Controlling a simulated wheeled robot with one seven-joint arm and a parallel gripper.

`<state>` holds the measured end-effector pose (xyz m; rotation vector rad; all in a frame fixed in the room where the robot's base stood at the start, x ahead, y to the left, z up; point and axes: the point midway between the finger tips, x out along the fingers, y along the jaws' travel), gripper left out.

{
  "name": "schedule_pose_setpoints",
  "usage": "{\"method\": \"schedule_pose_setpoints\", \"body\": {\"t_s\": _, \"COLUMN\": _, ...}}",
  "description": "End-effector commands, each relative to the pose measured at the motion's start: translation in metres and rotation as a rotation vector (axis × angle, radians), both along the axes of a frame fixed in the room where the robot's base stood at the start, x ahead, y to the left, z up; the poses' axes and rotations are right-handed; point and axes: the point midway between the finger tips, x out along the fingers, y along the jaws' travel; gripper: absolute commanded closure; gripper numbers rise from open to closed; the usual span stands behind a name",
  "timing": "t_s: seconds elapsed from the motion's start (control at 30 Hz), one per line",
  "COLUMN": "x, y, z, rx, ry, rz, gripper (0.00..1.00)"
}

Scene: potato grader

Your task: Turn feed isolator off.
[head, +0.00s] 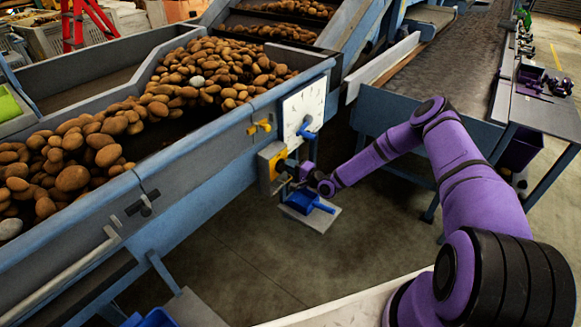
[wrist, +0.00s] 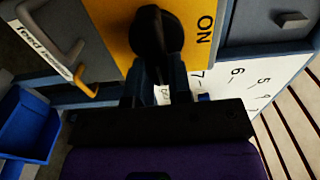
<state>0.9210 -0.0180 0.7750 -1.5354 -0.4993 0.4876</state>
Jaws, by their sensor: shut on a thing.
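The feed isolator is a grey box with a yellow face (head: 270,157) on the side of the hopper in the head view. In the wrist view its yellow plate (wrist: 115,15) fills the top middle, with "ON" printed to the right of the black rotary knob (wrist: 158,32). My gripper (wrist: 160,85) is shut on the knob, one dark finger on each side of it. In the head view my gripper (head: 290,170) is at the isolator's front, and my wrist partly hides the knob. No "OFF" mark is visible.
A white dial board (head: 303,105) with a blue pointer is just above the isolator; its numbers also show in the wrist view (wrist: 245,85). A yellow handle (head: 260,127) is close by. A blue scoop (head: 308,200) sits below. The potato hopper (head: 180,150) stands behind. Open floor lies in front.

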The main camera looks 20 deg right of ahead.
Motion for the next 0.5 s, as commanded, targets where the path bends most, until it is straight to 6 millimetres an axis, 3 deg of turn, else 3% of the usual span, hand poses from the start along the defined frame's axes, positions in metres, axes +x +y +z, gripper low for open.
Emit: {"method": "schedule_pose_setpoints", "body": {"t_s": 0.5, "x": 0.0002, "y": -0.0014, "z": -0.0014, "rx": 0.031, "ry": 0.025, "rz": -0.002, "gripper": 1.0}}
